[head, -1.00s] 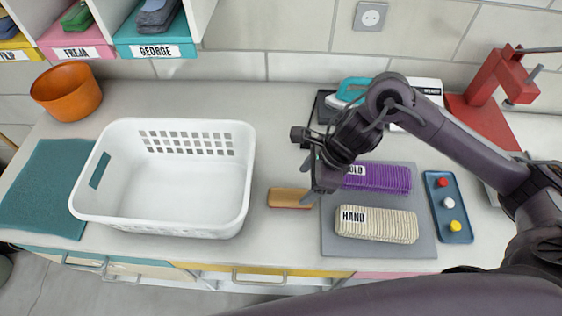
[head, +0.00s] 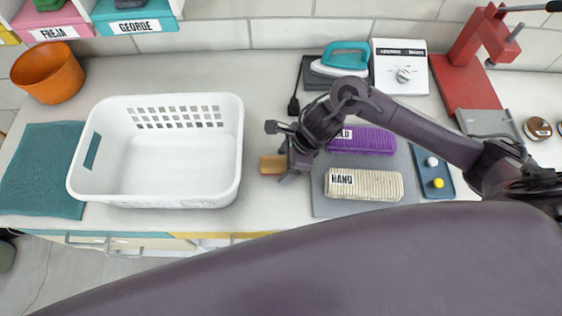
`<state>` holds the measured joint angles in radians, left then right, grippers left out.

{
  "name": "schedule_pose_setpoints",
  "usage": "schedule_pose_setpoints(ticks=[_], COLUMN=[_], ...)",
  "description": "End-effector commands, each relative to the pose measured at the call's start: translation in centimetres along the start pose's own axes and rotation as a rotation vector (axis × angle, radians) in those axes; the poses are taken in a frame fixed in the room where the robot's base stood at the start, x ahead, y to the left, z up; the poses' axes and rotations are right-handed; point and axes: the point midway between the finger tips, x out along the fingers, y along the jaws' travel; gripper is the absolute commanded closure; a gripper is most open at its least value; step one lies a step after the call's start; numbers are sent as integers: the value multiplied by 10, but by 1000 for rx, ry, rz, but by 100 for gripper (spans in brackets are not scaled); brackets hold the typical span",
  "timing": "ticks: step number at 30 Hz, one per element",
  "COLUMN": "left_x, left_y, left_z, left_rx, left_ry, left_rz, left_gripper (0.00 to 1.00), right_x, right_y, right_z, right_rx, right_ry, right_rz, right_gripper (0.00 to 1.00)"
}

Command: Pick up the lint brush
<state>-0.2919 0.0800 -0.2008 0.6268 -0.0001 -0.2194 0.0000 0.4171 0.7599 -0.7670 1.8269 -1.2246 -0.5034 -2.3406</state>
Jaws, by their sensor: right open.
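The lint brush (head: 271,164), with a tan wooden body and a reddish lower edge, lies on the counter between the white basket and the grey mat. Its right end is hidden by my right gripper (head: 285,174). That gripper is open, pointing down at the right end of the brush; I cannot tell whether its fingers straddle the brush or touch it. My left gripper is not in view.
A white laundry basket (head: 155,198) stands left of the brush. A grey mat (head: 330,208) holds purple and cream ribbed bundles. A blue tray (head: 444,191), an iron (head: 343,57) and a red press (head: 468,75) are farther right. A narrow strip of counter is clear around the brush.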

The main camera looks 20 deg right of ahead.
Motion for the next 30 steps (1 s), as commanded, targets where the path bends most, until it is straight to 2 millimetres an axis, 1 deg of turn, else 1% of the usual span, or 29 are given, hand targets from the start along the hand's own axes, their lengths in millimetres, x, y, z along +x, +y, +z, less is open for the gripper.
schedule_pose_setpoints(ticks=[1,7,12,13,14,20,23,26,29,30], left_x=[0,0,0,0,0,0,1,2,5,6], left_y=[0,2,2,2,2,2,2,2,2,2], left_z=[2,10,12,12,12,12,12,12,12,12], left_rx=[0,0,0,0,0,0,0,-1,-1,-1], left_ry=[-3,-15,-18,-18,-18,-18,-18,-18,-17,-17], left_rz=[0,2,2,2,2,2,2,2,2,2], left_gripper=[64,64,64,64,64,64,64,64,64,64], right_x=[0,0,0,-1,-1,-1,-5,-12,-26,-34], right_y=[0,0,0,0,0,0,-1,-1,-2,-2], right_z=[0,0,0,0,0,1,3,6,11,15], right_rx=[0,0,0,0,0,0,-1,-3,-4,-6], right_ry=[0,0,-1,-1,-1,-1,-3,-4,-3,-3], right_rz=[0,0,0,0,0,-1,-1,-2,-5,-7], right_gripper=[34,60,82,83,87,87,87,87,87,87])
